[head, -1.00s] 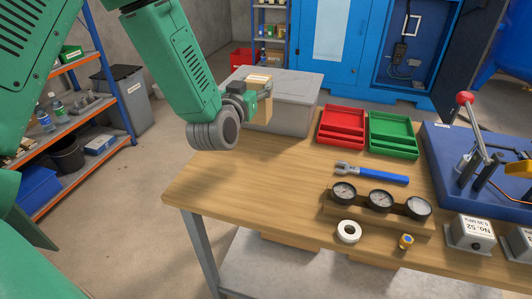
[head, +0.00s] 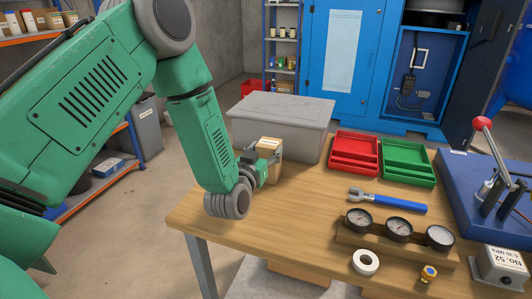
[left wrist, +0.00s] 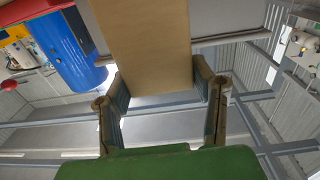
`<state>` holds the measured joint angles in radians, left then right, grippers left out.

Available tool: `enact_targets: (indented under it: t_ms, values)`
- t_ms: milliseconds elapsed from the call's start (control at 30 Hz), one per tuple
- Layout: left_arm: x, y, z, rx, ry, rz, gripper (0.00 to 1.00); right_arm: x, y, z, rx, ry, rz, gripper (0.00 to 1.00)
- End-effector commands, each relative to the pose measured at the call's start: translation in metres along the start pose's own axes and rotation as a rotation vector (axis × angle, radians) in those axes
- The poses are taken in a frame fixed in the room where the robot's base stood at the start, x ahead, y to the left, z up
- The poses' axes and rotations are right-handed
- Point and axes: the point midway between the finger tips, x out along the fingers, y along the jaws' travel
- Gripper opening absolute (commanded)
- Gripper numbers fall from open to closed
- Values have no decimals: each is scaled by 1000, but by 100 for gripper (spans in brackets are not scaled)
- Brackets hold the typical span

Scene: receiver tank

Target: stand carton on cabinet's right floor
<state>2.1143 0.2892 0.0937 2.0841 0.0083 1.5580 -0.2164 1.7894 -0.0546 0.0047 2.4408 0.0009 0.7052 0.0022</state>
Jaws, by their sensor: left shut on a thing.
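A brown carton (head: 268,146) with a pale label strip on top is held upright by my left gripper (head: 271,160). The gripper is shut on it at the bench's left end, in front of the grey lidded box. Whether the carton touches the bench top I cannot tell. In the left wrist view the carton (left wrist: 150,45) fills the space between the two fingers (left wrist: 160,90). The blue cabinet (head: 333,80) stands behind the bench. Its right compartment (head: 432,60) is open, with a dark device and cable on the back wall. My right gripper is not in view.
The wooden bench (head: 300,205) bears the grey box (head: 282,122), a red tray (head: 355,152), a green tray (head: 408,160), a blue-handled wrench (head: 388,201), a gauge block (head: 395,240) and a tape roll (head: 365,262). A dark open cabinet door (head: 478,75) stands at the right.

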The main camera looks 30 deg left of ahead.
Motion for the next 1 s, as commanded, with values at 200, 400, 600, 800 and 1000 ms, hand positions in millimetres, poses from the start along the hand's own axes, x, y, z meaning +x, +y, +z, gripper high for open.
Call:
enact_targets:
  t_ms: [200, 400, 600, 800, 1000]
  values:
    - [-1, 0, 1, 0, -4, 0, 0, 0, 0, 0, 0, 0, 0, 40]
    - [-1, 0, 1, 0, -5, 0, 71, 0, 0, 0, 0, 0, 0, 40]
    - [-1, 0, 1, 0, -5, 0, 71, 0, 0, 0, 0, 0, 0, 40]
    - [-19, 0, 1, 0, -9, 1, 71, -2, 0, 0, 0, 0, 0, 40]
    - [-62, 0, 1, 2, -11, 1, 71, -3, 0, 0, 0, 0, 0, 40]
